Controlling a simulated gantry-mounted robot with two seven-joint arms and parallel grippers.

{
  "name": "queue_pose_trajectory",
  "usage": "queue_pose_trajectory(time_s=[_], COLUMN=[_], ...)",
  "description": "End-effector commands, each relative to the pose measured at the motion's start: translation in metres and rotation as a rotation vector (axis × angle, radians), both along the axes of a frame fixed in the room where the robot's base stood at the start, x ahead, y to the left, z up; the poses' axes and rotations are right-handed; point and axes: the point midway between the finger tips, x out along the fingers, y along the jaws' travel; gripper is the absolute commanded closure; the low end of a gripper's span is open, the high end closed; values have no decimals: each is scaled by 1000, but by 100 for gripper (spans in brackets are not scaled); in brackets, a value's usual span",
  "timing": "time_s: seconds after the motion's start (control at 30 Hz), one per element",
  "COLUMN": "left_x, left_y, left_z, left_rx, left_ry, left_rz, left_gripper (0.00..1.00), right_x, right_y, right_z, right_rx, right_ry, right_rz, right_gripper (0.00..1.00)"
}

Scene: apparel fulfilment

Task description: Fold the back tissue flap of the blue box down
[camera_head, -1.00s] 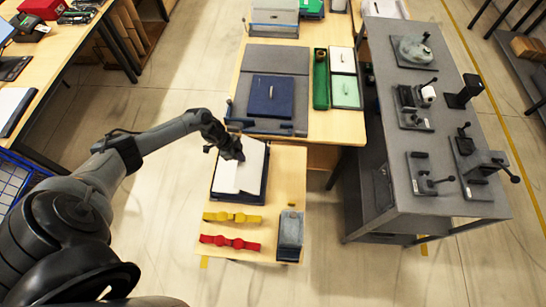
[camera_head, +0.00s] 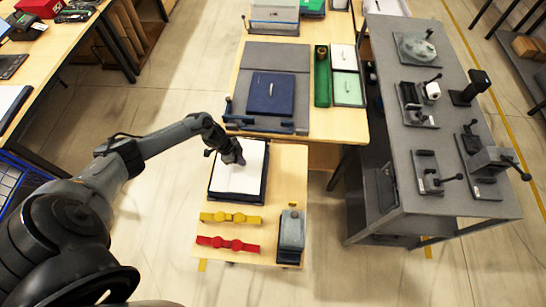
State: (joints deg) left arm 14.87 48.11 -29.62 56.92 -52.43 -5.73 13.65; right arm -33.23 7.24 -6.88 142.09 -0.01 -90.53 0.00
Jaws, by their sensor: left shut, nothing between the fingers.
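The blue box (camera_head: 211,194) is a dark, open tray on the near end of the wooden table. White tissue (camera_head: 240,180) fills it and looks mostly flat. My left gripper (camera_head: 237,162) is shut and empty, over the back part of the tissue with its fingertips at or just above it. I cannot tell whether they touch. The gripper hides part of the tissue's back edge. My right gripper is not in view.
A blue lid-like panel (camera_head: 271,93) lies on a grey mat (camera_head: 274,57) behind. A yellow bow (camera_head: 231,218), a red bow (camera_head: 228,244) and a grey block-shaped device (camera_head: 291,231) are in front. A grey bench (camera_head: 395,175) with several devices stands right.

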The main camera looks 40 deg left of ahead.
Motion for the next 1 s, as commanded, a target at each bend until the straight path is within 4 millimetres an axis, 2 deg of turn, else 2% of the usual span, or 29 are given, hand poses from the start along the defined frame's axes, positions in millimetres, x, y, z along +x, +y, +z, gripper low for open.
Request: queue_pose_trajectory(time_s=[0.1,0.47,0.67,1.0], left_x=[0,0,0,0], left_y=[0,0,0,1], left_z=[-12,-4,16,66], left_rx=[0,1,1,1], left_ry=[0,-1,-1,-1], left_rz=[0,0,0,0], left_gripper=[100,100,100,100], right_x=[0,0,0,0], right_y=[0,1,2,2], right_z=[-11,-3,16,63], right_rx=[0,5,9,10], right_ry=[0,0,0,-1], right_rz=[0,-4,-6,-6], right_gripper=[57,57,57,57])
